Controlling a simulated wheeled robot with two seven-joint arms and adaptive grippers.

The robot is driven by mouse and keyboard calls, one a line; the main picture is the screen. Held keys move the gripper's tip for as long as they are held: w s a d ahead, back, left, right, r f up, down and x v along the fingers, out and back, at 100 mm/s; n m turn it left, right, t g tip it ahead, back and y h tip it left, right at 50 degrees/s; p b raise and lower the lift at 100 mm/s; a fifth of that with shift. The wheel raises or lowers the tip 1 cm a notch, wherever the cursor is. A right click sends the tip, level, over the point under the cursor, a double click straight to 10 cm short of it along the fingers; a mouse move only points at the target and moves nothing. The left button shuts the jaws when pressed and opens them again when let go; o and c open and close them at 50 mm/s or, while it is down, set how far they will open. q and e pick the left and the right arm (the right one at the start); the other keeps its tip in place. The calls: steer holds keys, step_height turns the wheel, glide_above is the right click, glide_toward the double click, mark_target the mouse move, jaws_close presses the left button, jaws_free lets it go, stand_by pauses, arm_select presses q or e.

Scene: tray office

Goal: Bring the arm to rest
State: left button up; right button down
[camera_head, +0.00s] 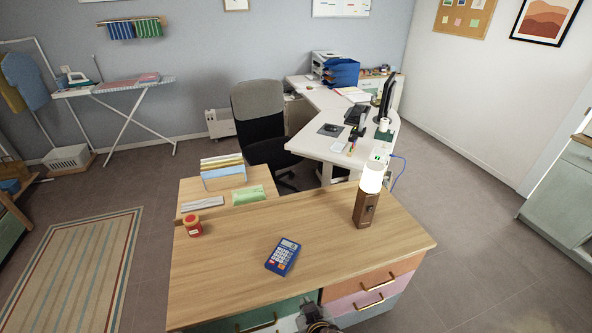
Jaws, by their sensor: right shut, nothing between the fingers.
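My right gripper (309,305) shows at the bottom edge of the head view, in front of the near edge of the wooden desk (225,275). It is shut and empty, with its fingers close to the drawer fronts. Whether it touches them cannot be told. Most of my right arm is cut off by the picture's lower edge. My left gripper is out of view.
On the desk are a blue calculator (283,256), a red jar (193,225) and a lit lamp (368,195). Papers and files (222,172) stand on a lower wooden surface behind. A white desk (325,120) and black chair (262,125) lie beyond. Floor is clear right.

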steer(key=w+d+f+n+g+h, duration=0.1)
steer(key=w+d+f+h, duration=0.3)
steer(key=d+f, duration=1.15)
steer(key=s+d+f+g, duration=0.2)
steer(key=s+d+f, duration=0.1)
steer(key=d+f, duration=1.4)
steer(key=s+d+f+g+h, duration=0.2)
steer(key=s+d+f, duration=0.1)
steer(key=s+d, duration=1.3)
steer(key=s+d+f+g+h, duration=0.15)
steer(key=s+d+f, duration=0.25)
steer(key=s+d, duration=1.1)
steer(key=a+f+m+y, duration=0.1)
steer(key=a+f, duration=0.4)
steer(key=a, duration=1.5)
steer(key=a+f+m+g+y, duration=0.1)
steer(key=a+f+y, duration=0.3)
steer(key=a, duration=1.6)
step_height(320, 180, down, 2)
steer(key=shift+s+a+f+m+y, duration=0.15)
steer(key=shift+m+y, duration=0.2)
steer(key=shift+m, duration=0.05)
